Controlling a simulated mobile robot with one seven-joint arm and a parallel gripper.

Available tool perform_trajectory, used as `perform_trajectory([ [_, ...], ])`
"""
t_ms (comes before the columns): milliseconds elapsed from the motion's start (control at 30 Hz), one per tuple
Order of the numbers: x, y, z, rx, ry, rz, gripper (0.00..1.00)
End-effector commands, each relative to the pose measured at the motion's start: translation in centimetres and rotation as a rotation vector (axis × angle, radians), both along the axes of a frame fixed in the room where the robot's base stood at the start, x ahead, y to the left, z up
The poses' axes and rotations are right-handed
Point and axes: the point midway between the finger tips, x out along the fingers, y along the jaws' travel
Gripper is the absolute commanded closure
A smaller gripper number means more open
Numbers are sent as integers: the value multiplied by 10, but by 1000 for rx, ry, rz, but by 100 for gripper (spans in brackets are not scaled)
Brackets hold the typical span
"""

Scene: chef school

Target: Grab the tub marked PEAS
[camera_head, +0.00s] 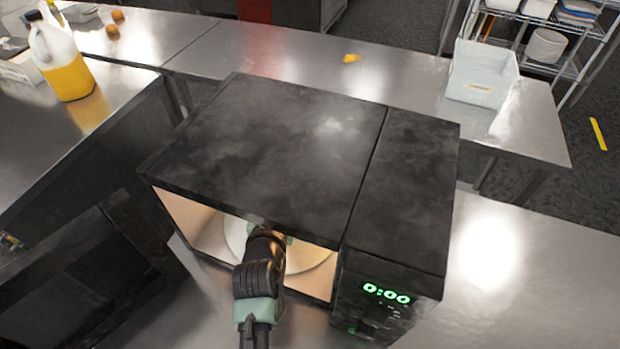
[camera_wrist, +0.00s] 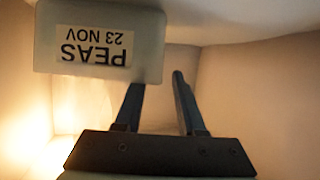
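The pale tub with the label "PEAS 23 NOV" (camera_wrist: 98,47) is at the upper left of the wrist view, its text upside down. My gripper (camera_wrist: 160,76) is open, with nothing between its two fingers. The left fingertip is hidden at the tub's edge, and I cannot tell whether they touch. The right finger is clear of the tub, to its right. In the head view my arm reaches into the open front of the black microwave (camera_head: 270,150).
The round plate (camera_head: 312,256) shows inside the lit microwave. Its open door (camera_head: 60,270) is at the left. The cavity walls (camera_wrist: 260,95) are close around my gripper. A bottle of yellow liquid (camera_head: 68,75) and a clear bin (camera_head: 482,75) stand on the metal counters farther off.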

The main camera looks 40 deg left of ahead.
Motion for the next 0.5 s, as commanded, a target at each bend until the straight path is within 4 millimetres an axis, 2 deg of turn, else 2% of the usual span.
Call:
perform_trajectory([
  [33,0,0,0,0,0,0,61],
  [200,0,0,0,-1,1,0,92],
  [267,0,0,0,-1,1,0,100],
  [500,0,-1,0,-1,1,-1,100],
])
